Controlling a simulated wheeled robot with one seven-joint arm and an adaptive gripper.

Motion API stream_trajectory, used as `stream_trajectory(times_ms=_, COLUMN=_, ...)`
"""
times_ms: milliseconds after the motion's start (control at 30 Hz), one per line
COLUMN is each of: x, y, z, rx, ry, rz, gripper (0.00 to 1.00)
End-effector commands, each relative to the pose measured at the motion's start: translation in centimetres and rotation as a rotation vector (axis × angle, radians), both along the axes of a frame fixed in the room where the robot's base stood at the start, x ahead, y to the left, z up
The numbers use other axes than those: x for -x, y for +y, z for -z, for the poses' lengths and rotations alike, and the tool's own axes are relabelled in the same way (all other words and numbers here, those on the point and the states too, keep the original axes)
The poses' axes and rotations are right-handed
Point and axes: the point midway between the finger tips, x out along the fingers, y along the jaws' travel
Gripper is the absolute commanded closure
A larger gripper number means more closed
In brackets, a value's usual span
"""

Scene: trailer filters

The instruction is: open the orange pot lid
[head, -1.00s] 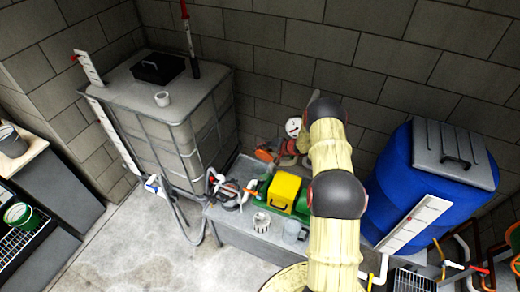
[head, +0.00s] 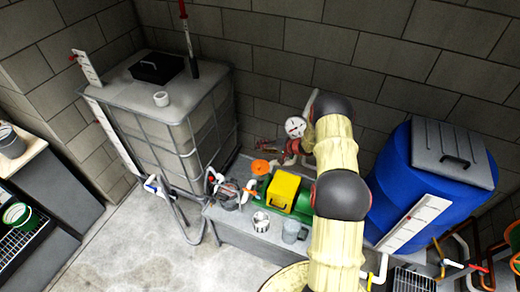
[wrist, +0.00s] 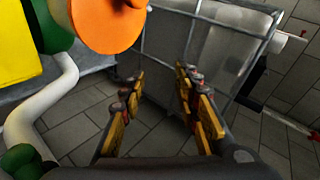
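An orange disc that looks like the pot lid (head: 260,167) shows at the left end of the green and yellow pump unit (head: 283,192) in the head view. It also shows large at the top left of the wrist view (wrist: 108,22). I cannot tell whether it is seated. My gripper (wrist: 160,80) is open and empty in the wrist view, with its fingers apart to the right of and below the orange disc, not touching it. In the head view my arm hides part of the pump unit, and my gripper is not clearly seen there.
A caged tank (head: 172,115) stands at the back left, and a blue barrel (head: 400,190) at the right. A clear-looking filter pot (head: 229,195) with hoses and two cups (head: 262,221) share the grey bench (head: 240,232). A pressure gauge (head: 295,126) is near my arm.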

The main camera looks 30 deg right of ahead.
Motion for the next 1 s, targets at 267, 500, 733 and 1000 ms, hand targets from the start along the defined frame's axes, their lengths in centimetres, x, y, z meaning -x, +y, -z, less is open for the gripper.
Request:
stream_trajectory(times_ms=267, x=4.2, y=-2.4, z=-3.3, rx=0.001, ry=0.000, rz=0.003, gripper=0.68)
stream_trajectory(times_ms=500, x=6.2, y=-3.4, z=-4.8, rx=0.000, ry=0.002, rz=0.001, gripper=0.68)
stream_trajectory(times_ms=733, x=6.5, y=-3.5, z=-5.0, rx=0.001, ry=0.001, rz=0.000, gripper=0.68)
stream_trajectory(times_ms=1000, x=6.5, y=-3.5, z=-5.0, rx=0.001, ry=0.001, rz=0.000, gripper=0.68)
